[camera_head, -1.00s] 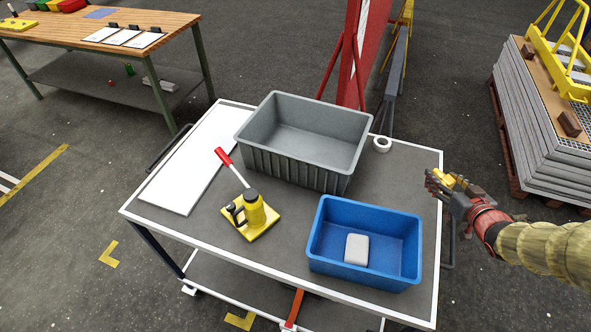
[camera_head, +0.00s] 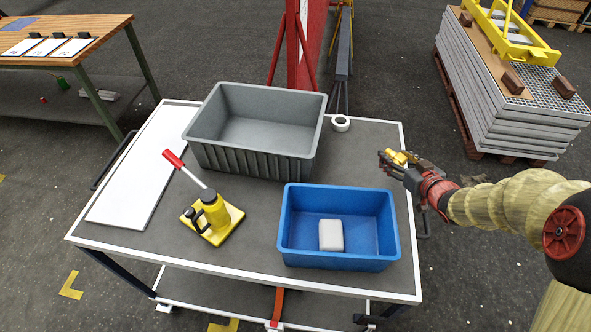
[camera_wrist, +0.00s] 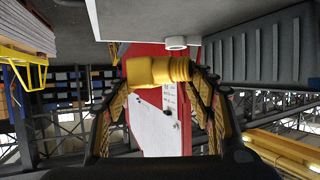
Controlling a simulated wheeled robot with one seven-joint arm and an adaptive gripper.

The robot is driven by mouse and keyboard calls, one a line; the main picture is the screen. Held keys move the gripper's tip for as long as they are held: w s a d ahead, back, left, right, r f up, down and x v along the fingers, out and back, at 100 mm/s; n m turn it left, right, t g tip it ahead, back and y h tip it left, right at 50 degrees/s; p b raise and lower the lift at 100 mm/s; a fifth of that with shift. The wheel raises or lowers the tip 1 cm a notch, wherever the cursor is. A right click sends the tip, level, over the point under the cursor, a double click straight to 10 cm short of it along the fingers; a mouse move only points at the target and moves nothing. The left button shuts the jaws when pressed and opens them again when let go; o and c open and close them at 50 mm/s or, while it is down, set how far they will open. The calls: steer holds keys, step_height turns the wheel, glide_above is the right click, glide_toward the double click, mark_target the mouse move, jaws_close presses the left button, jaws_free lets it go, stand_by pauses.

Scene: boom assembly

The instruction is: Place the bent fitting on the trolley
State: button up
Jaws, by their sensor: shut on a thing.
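The bent fitting (camera_wrist: 158,70) is yellow and sits between the fingertips of my gripper (camera_wrist: 160,88) in the wrist view. In the head view my gripper (camera_head: 395,165) is shut on the fitting (camera_head: 401,157), at the right edge of the trolley (camera_head: 369,165). Fingers hide part of the fitting. The trolley has a grey top with a white rim. On it stand a grey bin (camera_head: 250,165), a blue bin (camera_head: 340,262) with a pale block (camera_head: 331,235) in it, and a yellow hand pump (camera_head: 212,216) with a red-tipped lever.
A white tape roll (camera_head: 341,123) lies at the trolley's back right corner. A white panel (camera_head: 145,170) lies along its left side. Bare grey top shows between the grey bin, the blue bin and the right rim. A stack of slabs (camera_head: 505,125) stands at the right.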

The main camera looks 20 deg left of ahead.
mark_target(386, 185)
step_height(386, 185, down, 10)
steer(key=b, duration=0.2)
steer(key=shift+b, duration=0.3)
steer(key=shift+r, duration=0.1)
steer(key=o, duration=1.3)
steer(key=shift+s+d+r, duration=0.1)
steer(key=shift+s+d, duration=0.05)
steer(key=shift+d, duration=0.05)
steer(key=p+v, duration=0.2)
steer(key=v, duration=0.9)
steer(key=shift+s+d+r, duration=0.1)
steer(key=shift+s+d, duration=0.05)
steer(key=shift+s, duration=0.1)
